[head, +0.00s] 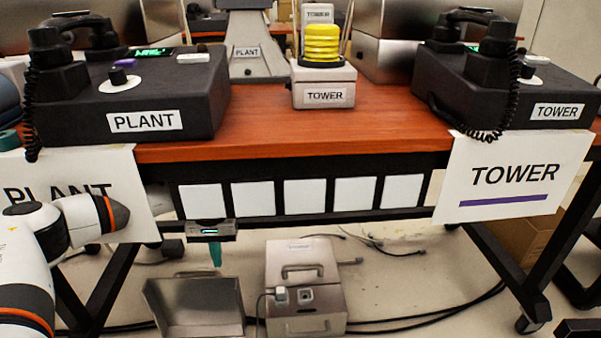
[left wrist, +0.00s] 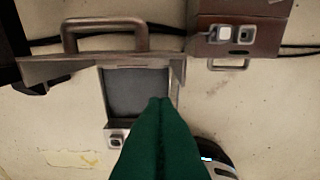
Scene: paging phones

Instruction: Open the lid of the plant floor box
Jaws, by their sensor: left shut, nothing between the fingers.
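The plant floor box stands on the floor under the table, left of the tower box. Its lid (head: 200,303) is raised, with its grey inner side towards me in the head view. In the left wrist view the lid (left wrist: 75,68) shows nearly edge-on with its handle, and the dark opening (left wrist: 130,92) of the box shows below it. My left gripper (head: 216,262) is shut and empty, pointing down above the box. Its green fingers (left wrist: 160,100) overlap the opening in the left wrist view; I cannot tell any contact. My right gripper is not in view.
The tower floor box (head: 303,270) is shut, close on the right; it also shows in the left wrist view (left wrist: 225,47). Black cables lie on the floor. The table (head: 270,150) with phones and hanging PLANT and TOWER signs stands above.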

